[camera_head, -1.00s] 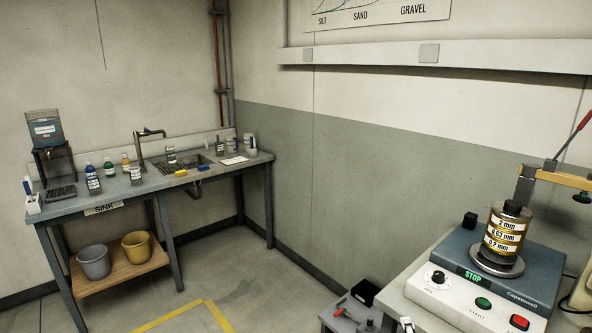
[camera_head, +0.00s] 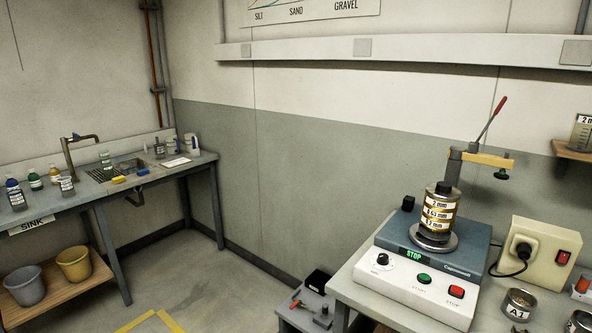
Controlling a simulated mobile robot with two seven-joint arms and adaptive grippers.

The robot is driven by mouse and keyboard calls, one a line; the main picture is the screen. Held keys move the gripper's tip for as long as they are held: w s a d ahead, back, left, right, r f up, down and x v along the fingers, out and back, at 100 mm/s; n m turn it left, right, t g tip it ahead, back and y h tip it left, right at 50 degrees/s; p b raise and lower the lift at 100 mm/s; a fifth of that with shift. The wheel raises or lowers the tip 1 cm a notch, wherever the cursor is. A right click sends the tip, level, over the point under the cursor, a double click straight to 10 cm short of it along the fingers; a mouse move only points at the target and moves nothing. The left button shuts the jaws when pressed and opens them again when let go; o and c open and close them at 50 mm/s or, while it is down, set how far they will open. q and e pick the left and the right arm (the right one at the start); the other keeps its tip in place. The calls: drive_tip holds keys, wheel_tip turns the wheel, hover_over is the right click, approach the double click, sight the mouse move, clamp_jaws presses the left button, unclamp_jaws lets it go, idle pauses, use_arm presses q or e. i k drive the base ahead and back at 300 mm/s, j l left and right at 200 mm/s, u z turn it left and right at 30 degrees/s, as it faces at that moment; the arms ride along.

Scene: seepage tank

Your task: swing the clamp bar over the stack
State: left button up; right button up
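The sieve stack (camera_head: 439,212) stands upright on the shaker (camera_head: 425,262), with bands labelled 2 mm, 0.63 mm and what looks like 0.2 mm. A dark cap sits on its top. The clamp bar (camera_head: 480,158) is a yellow bar on a grey post behind the stack. It points to the right, away from the stack, with a black pad (camera_head: 502,174) hanging under its free end. A lever with a red handle (camera_head: 499,106) rises from the bar, tilted right. The shaker display reads STOP. Neither of my grippers is in view.
A beige socket box (camera_head: 538,252) with a plug and red switch stands right of the shaker. A tin marked A1 (camera_head: 518,304) is in front of it. A shelf (camera_head: 572,151) holds a sieve at far right.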

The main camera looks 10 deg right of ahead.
sight(456, 153)
drive_tip(key=l+z, duration=0.75)
drive_tip(key=i+l+z, duration=0.15)
drive_tip(key=l+z, duration=0.25)
drive_tip(key=l+u, duration=0.15)
drive_tip(key=u, duration=0.15)
drive_tip(key=i+l+u, duration=0.1)
drive_tip(key=u, duration=0.2)
